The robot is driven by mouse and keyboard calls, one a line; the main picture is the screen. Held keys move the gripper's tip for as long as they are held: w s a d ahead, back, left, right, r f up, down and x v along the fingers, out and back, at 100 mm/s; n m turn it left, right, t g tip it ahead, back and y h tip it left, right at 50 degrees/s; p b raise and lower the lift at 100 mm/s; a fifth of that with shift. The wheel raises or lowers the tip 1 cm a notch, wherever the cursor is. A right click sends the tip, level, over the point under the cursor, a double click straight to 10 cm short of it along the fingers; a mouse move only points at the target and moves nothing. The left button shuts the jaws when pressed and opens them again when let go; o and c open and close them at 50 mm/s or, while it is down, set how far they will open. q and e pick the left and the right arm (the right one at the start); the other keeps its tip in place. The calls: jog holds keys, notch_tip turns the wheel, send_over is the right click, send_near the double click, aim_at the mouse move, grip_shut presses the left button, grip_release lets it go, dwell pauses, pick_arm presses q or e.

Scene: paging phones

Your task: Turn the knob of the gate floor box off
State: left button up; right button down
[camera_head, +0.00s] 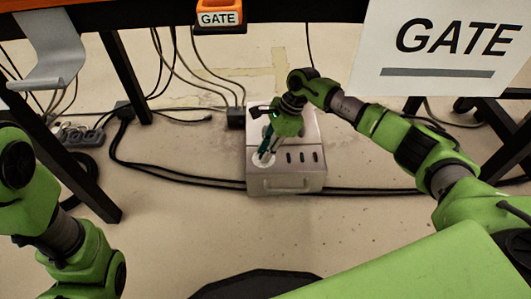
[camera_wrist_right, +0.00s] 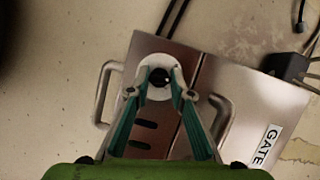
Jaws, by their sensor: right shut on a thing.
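The gate floor box (camera_head: 290,182) is a silver metal box on the floor under the table, with a handle on its front. In the right wrist view, the box (camera_wrist_right: 240,105) bears a GATE label (camera_wrist_right: 266,144). Its knob (camera_wrist_right: 159,78) is dark and sits on a round white plate. My right gripper (camera_head: 266,155) reaches down to the knob from above. In the right wrist view, the fingertips of my right gripper (camera_wrist_right: 160,82) are closed around the knob, one on each side. My left arm shows at the left edge, but its gripper is out of view.
An orange unit (camera_head: 218,17) labelled GATE is at the table edge above. A white GATE sign (camera_head: 440,45) hangs at upper right. Black cables (camera_head: 180,176) run over the floor beside and behind the box. A power strip (camera_head: 80,134) lies at left.

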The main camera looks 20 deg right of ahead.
jog(key=n+b, duration=0.1)
jog(key=n, duration=0.1)
jog(key=n+g+b, duration=0.1)
jog(key=n, duration=0.1)
jog(key=shift+w+f+g+b, duration=0.2)
jog(key=shift+g+b, duration=0.1)
jog(key=shift+b, duration=0.1)
jog(key=shift+r+n+g+h+b, duration=0.1)
jog(key=shift+n+g+h+b, duration=0.3)
jog(key=shift+n+b, duration=0.55)
jog(key=shift+n, duration=0.35)
jog(key=c, duration=1.8)
grip_release()
jog(key=v, duration=1.2)
jog(key=shift+d, duration=0.1)
jog(key=shift+s, duration=0.1)
